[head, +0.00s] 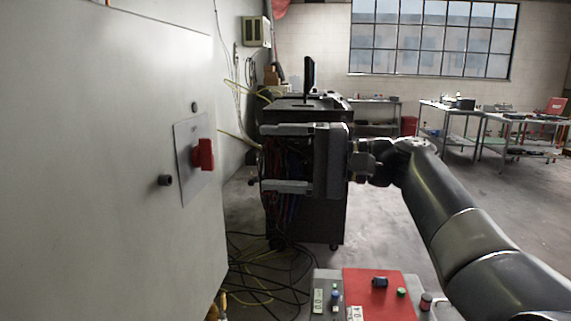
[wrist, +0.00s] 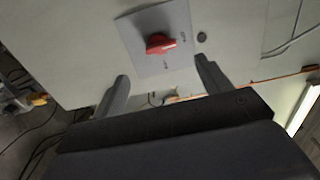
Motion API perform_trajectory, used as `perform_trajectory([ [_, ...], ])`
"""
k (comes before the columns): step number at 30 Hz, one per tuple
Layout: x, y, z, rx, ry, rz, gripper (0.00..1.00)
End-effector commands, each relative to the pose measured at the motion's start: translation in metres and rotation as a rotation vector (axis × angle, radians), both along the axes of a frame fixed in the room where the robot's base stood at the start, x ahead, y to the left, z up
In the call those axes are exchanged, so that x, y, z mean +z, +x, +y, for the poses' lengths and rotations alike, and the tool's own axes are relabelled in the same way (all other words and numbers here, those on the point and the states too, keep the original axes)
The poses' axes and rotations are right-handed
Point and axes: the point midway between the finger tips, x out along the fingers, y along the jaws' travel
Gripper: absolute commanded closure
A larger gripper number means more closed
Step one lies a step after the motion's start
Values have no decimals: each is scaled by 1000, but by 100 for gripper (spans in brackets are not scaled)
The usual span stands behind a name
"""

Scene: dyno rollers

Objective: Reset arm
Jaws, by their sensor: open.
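My gripper (head: 264,158) is open and empty in the head view, its two fingers pointing left toward a grey cabinet (head: 100,150). In the wrist view my gripper (wrist: 162,80) shows its two fingers spread apart. A red rotary switch (head: 203,155) sits on a light plate on the cabinet face, left of the fingertips and apart from them. The red switch also shows in the wrist view (wrist: 160,44), ahead of and between the fingers.
A dark wheeled cart (head: 315,215) with a monitor (head: 309,77) stands behind my gripper. A red and grey control panel (head: 375,292) is below my arm. Black cables (head: 265,270) lie on the floor. Metal tables (head: 520,120) stand at the back right, with open floor before them.

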Motion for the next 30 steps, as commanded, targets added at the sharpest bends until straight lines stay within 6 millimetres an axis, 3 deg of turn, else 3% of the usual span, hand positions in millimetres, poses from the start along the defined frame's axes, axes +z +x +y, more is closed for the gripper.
perform_trajectory([
  [18,0,7,93,3,0,1,27],
  [23,1,8,106,2,1,0,27],
  [30,1,8,105,0,2,22,27],
])
